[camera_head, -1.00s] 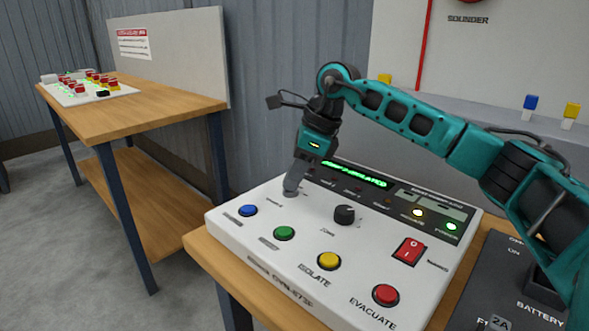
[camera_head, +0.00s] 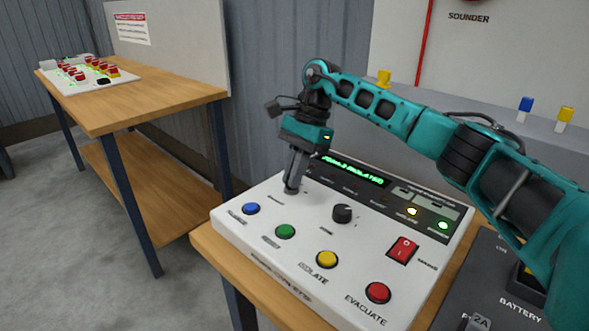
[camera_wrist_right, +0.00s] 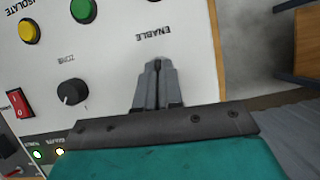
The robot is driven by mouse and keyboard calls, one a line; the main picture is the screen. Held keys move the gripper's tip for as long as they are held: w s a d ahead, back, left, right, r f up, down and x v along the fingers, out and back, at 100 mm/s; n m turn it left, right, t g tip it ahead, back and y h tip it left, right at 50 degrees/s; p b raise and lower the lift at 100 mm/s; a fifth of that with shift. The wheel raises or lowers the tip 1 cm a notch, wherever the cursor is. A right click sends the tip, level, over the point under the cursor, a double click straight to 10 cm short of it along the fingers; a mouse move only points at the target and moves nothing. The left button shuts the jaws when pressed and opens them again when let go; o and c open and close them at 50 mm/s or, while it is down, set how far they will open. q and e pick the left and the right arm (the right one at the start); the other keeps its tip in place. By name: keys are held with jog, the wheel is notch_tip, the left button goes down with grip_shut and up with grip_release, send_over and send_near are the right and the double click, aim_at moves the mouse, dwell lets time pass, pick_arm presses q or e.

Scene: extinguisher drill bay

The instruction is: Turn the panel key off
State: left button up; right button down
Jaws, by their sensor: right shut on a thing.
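The white control panel (camera_head: 395,290) sits on a wooden table. My right gripper (camera_head: 292,188) points down at the panel's back left corner, where the key is hidden between its fingers. In the right wrist view the gripper (camera_wrist_right: 157,70) has its fingers together beside the ENABLE label, and the key itself does not show there. The black zone knob (camera_head: 343,213) stands to the right of the gripper, and it also shows in the right wrist view (camera_wrist_right: 72,92). A green text display (camera_head: 350,170) is lit on the panel. My left gripper is not in view.
Blue (camera_head: 251,208), green (camera_head: 285,231), yellow (camera_head: 327,259) and red (camera_head: 378,292) buttons line the panel's front. A red rocker switch (camera_head: 402,249) is at right. A dark battery box (camera_head: 500,285) stands beside the panel. Another wooden bench (camera_head: 150,98) is at left.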

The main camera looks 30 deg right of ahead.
jog(key=shift+r+n, duration=0.1)
jog(key=shift+n, duration=0.4)
jog(key=c, duration=1.3)
grip_release()
jog(key=p+v, duration=0.1)
jog(key=v, duration=1.1)
jog(key=shift+w+d+r+p, duration=0.1)
jog(key=shift+w+r+p, duration=0.15)
jog(key=shift+r+p, duration=0.1)
